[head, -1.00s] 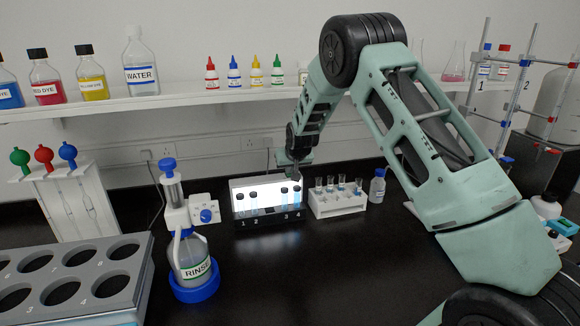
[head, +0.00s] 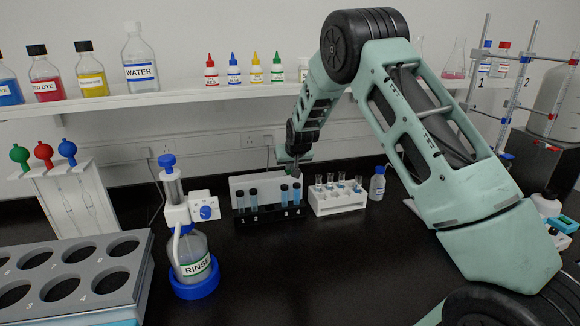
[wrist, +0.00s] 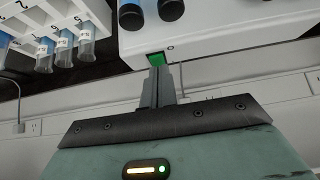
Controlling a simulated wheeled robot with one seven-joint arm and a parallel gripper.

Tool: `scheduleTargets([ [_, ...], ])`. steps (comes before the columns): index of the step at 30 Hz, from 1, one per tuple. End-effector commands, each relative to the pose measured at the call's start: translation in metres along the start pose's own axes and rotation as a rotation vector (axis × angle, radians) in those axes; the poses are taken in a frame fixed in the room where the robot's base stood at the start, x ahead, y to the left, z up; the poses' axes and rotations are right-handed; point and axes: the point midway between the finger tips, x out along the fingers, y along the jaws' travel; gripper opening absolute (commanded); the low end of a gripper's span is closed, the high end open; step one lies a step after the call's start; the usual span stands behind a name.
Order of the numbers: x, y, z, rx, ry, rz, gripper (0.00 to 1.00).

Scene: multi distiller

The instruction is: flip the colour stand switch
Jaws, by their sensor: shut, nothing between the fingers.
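The colour stand (head: 267,181) is at the back middle of the bench in the head view, with a white back panel that is unlit. Several dark-capped vials of blue liquid stand in its black front. In the wrist view its white body (wrist: 235,28) carries a small green switch (wrist: 157,59). My gripper (wrist: 159,70) is shut and empty, with its fingertips at the switch; I cannot tell whether they touch it. In the head view my gripper (head: 296,163) is at the panel's top right, and the switch cannot be made out.
A white rack of test tubes (head: 337,202) is just right of the stand, with a small bottle (head: 377,184) beyond it. A rinse bottle (head: 193,258) stands to the left. A shelf (head: 190,98) with dye bottles runs above.

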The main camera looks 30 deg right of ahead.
Motion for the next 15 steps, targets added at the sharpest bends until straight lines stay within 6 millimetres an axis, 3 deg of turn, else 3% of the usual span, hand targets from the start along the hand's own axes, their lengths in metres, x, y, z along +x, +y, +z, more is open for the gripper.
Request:
scheduleTargets([
  [15,-0.0074,0.0,-0.0062,0.0,0.001,0.0,0.0],
])
